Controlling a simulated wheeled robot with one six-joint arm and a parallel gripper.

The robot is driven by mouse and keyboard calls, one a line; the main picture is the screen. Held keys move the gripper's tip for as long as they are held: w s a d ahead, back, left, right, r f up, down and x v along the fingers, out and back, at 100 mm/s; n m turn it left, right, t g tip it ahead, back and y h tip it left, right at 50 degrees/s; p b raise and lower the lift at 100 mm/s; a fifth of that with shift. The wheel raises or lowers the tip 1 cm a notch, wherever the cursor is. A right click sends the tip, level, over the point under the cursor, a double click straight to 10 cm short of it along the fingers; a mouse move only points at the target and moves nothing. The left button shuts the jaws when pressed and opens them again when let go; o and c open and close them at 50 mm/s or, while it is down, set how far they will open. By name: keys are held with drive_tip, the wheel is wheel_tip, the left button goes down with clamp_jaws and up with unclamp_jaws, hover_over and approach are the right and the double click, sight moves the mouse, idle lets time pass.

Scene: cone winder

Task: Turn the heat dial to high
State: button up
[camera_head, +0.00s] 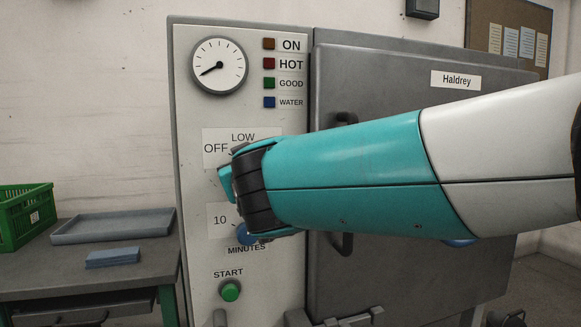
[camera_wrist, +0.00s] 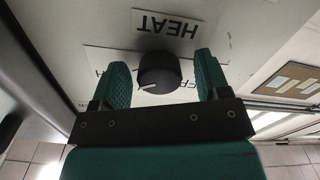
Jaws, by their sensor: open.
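The heat dial, a round black knob (camera_wrist: 158,72), shows in the wrist view under an upside-down HEAT label (camera_wrist: 166,23). Its white pointer line points to the lower left of that view, away from the partly covered OFF lettering at right. My gripper (camera_wrist: 162,64) is open, with one green finger on each side of the knob.
A gauge (camera_head: 219,66) and indicator lamps sit higher on the panel (camera_head: 190,280). A blue minutes knob (camera_head: 246,234) and green START button (camera_head: 230,290) sit below my gripper. A door handle (camera_head: 344,243) is partly behind my arm. A bench with a tray (camera_head: 112,226) stands at left.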

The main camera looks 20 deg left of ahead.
drive_tip(key=b+v, duration=0.3)
drive_tip(key=v, duration=1.4)
drive_tip(key=shift+s+b, duration=0.25)
drive_tip(key=shift+b, duration=0.05)
